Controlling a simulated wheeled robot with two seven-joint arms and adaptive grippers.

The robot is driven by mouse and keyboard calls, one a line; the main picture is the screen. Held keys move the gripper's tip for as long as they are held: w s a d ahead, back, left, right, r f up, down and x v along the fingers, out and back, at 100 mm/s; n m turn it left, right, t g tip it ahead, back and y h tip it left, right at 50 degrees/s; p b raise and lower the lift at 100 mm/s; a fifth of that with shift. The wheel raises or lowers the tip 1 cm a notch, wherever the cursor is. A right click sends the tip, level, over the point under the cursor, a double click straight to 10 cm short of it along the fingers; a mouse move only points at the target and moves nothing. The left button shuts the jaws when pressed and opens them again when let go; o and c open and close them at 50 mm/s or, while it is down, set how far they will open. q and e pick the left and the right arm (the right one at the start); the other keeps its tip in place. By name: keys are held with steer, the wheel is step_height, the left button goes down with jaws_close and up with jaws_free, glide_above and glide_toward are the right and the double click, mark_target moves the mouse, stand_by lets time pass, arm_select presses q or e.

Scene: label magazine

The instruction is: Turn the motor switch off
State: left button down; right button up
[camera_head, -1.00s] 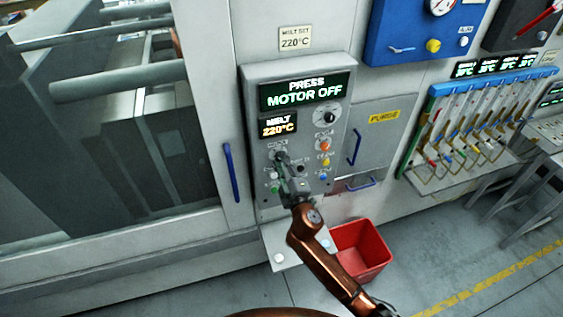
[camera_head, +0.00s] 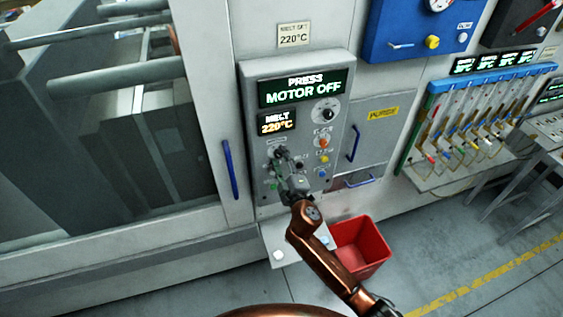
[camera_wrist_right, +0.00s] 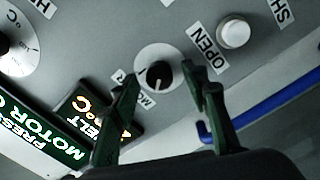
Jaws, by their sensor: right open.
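The motor switch (camera_wrist_right: 158,75) is a small black knob on a round white plate, with a partly covered label starting "MO" beside it. My right gripper (camera_wrist_right: 160,82) is open, with one dark green finger on each side of the knob in the wrist view. I cannot tell whether the fingers touch it. In the head view my right gripper (camera_head: 281,157) reaches the lower left of the grey control panel (camera_head: 347,85) and mostly hides the switch. The panel display (camera_head: 303,88) reads "PRESS MOTOR OFF". My left gripper is not in view.
A white OPEN button (camera_wrist_right: 233,33) is close to one finger. Coloured buttons, including an orange one (camera_head: 323,143), are right of the gripper. A blue handle (camera_head: 230,170) is left of the panel. A red bin (camera_head: 375,238) stands on the floor below.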

steer(key=v, duration=1.2)
steer(key=shift+f, duration=0.1)
